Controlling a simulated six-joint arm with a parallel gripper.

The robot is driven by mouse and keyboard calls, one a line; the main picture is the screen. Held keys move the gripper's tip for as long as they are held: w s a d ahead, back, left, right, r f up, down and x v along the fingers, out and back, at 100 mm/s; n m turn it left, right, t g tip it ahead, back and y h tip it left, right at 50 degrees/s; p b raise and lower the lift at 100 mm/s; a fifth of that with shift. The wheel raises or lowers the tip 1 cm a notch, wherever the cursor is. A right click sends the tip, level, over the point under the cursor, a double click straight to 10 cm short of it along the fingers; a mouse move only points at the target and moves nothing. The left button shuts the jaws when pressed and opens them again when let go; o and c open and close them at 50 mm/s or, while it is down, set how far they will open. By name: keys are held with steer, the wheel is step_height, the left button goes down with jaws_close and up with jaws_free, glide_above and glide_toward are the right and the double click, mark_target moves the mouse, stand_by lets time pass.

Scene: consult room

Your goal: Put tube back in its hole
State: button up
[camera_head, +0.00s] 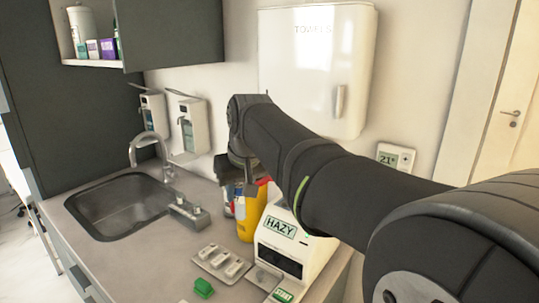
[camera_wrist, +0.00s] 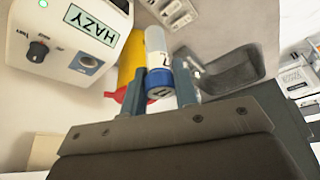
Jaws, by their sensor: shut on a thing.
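My gripper (camera_wrist: 161,78) is shut on a tube (camera_wrist: 156,45) with a white and clear body and a blue cap. The cap is at the near end in the wrist view. In the head view my gripper (camera_head: 238,188) is above the counter, left of the white HAZY machine, and partly hides the tube (camera_head: 239,208). The HAZY machine (camera_head: 318,252) also shows at the upper left of the wrist view (camera_wrist: 58,30).
A yellow container (camera_head: 250,222) with a red top stands close by the tube. The sink (camera_head: 120,208) is left. A towel dispenser (camera_head: 315,65) hangs behind my arm.

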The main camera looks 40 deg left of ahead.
steer(key=s+d+f+n, duration=0.1)
steer(key=s+d+f, duration=0.3)
steer(key=s+f, duration=0.4)
steer(key=s+d+f+n, duration=0.1)
steer(key=s+d+f, duration=0.4)
steer(key=s+f, duration=0.4)
steer(key=shift+s+n+g, duration=0.3)
steer(key=shift+s+g, duration=0.1)
steer(key=shift+s, duration=0.1)
steer(key=shift+f, duration=0.2)
steer(key=shift+f, duration=2.35)
steer(key=o, duration=1.1)
